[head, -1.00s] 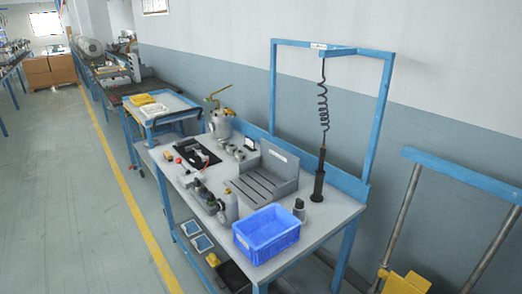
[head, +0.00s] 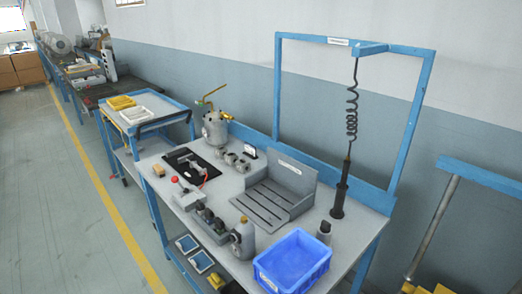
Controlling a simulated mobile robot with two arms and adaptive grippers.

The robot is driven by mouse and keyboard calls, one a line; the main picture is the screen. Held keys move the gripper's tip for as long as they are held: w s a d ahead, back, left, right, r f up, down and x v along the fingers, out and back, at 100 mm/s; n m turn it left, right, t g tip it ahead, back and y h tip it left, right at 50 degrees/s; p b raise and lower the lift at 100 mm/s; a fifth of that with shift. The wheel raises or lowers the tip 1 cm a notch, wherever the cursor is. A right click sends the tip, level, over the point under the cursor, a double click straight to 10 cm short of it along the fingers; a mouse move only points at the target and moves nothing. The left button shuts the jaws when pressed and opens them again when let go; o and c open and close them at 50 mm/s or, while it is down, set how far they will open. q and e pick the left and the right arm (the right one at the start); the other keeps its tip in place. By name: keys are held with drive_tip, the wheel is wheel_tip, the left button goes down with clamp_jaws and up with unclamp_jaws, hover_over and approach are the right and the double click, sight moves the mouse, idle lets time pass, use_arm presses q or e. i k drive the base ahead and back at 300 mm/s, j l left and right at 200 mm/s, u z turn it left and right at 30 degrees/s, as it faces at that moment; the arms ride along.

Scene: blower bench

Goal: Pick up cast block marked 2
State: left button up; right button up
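Another row of grey and dark parts (head: 207,216) lies along the bench's front edge beside a grey bottle-like part (head: 243,238). Neither of my grippers shows in the head view.
A grey slotted fixture (head: 266,207) fills the bench middle. A blue crate (head: 292,262) stands at the near right. A black tool (head: 340,195) hangs by a coiled cord from the blue frame. A metal canister (head: 214,130) stands at the back. Floor left of the bench is clear.

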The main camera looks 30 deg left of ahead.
sight(231, 156)
drive_tip(key=j+z, duration=0.5)
drive_tip(key=j, duration=2.4)
